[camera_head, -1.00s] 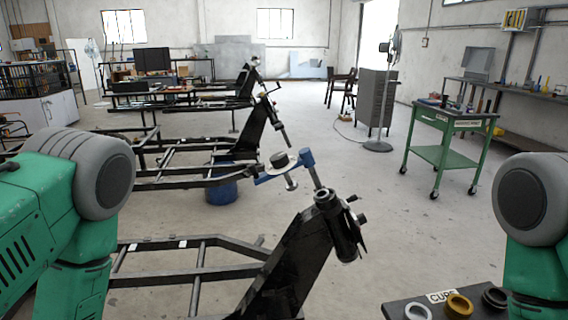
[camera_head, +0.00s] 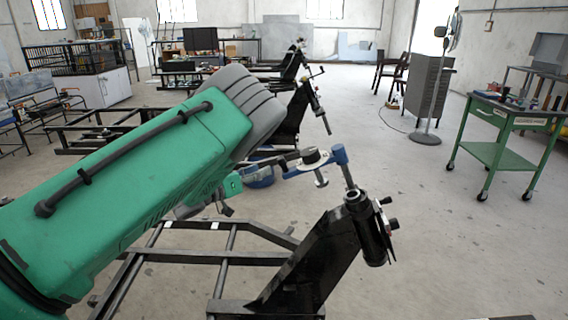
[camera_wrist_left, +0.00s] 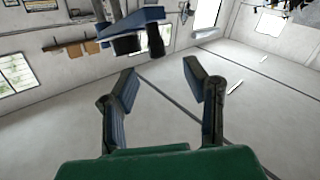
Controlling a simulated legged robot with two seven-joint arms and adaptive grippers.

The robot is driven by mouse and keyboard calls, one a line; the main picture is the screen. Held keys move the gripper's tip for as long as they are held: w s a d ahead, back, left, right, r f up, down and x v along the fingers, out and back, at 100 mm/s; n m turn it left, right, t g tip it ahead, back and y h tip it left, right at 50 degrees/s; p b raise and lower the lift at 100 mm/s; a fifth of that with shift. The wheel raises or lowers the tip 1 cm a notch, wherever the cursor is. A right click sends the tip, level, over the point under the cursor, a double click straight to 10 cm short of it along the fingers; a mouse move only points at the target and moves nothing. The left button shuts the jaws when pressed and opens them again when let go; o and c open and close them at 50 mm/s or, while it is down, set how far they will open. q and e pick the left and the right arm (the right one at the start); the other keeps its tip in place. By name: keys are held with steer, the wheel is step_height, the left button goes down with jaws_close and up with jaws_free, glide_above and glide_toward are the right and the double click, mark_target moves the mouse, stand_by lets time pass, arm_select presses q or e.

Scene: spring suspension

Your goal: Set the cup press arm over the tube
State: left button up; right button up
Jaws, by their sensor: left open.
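The cup press arm (camera_head: 341,155) is a blue bar on a thin steel post. It carries a round black and silver press head (camera_head: 313,158) with a screw hanging below. The bar points left, so the press head is off to the left of the black tube (camera_head: 372,232), which sits tilted on the dark frame upright. My left gripper (camera_head: 284,161) is close to the bar's left end, partly hidden by my wrist; contact is unclear. In the left wrist view its two fingers (camera_wrist_left: 161,82) are spread with nothing between them, and the press arm (camera_wrist_left: 136,20) shows at the top. My right gripper is out of view.
Black ladder-like frames (camera_head: 215,262) lie below and beyond my left arm. A green trolley (camera_head: 500,150) with tools stands at the right. The floor between the tube and the trolley is clear.

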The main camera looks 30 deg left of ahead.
mark_target(279, 163)
arm_select(q)
steer(key=x, duration=0.7)
steer(key=shift+w+d+b, duration=0.2)
steer(key=shift+d+b, duration=0.1)
steer(key=shift+d, duration=0.2)
steer(key=shift+w+a, duration=0.1)
steer(key=shift+w, duration=0.2)
steer(key=shift+w+a, duration=0.15)
steer(key=shift+a, duration=0.1)
steer(key=shift+d, duration=0.1)
steer(key=shift+d, duration=0.25)
jaws_close()
